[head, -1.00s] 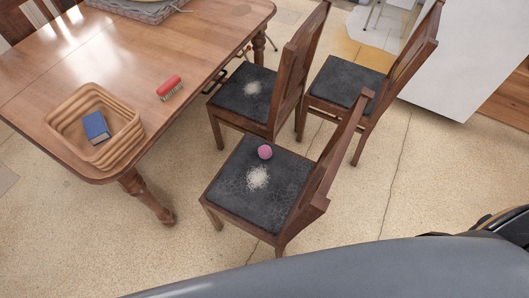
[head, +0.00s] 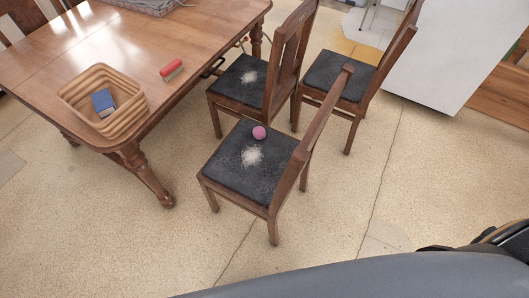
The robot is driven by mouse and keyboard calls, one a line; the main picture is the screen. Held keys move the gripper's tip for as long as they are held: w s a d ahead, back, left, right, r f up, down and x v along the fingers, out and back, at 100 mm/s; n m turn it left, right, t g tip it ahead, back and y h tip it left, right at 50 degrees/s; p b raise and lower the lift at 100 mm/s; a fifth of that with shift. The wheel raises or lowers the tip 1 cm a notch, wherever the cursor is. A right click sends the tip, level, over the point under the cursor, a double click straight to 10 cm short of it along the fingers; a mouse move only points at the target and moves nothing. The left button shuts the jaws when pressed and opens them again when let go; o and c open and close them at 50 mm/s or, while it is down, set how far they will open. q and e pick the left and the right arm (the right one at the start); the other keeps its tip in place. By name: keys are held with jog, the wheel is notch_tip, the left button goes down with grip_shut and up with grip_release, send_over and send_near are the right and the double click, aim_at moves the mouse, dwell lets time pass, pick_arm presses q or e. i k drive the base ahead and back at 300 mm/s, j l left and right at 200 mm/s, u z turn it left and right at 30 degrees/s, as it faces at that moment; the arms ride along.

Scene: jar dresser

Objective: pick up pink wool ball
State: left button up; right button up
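The pink wool ball (head: 259,132) rests on the dark seat of the nearest wooden chair (head: 226,171), close to the seat's back edge. A whitish fuzzy patch (head: 251,156) lies on the seat just in front of the ball, apart from it. Neither of my grippers shows clearly in the head view. Part of my own body fills the bottom right of the picture.
A wooden table (head: 110,50) stands at the left, with a basket (head: 75,97) holding a blue book (head: 103,102), and a red brush (head: 171,69). Two more chairs (head: 237,84) (head: 338,74) stand behind. A white cabinet (head: 445,60) is at the right. Floor (head: 330,215) is open in front.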

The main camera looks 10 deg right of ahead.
aim_at(259, 132)
jog(key=k+u, duration=0.35)
jog(key=k+j+u, duration=0.1)
jog(key=u, duration=0.3)
jog(key=k+j+u, duration=0.15)
jog(key=u, duration=0.2)
jog(key=i+l+u, duration=0.1)
jog(key=l+u, duration=0.2)
jog(key=l, duration=0.7)
jog(key=l+u, duration=0.3)
jog(key=l, duration=0.7)
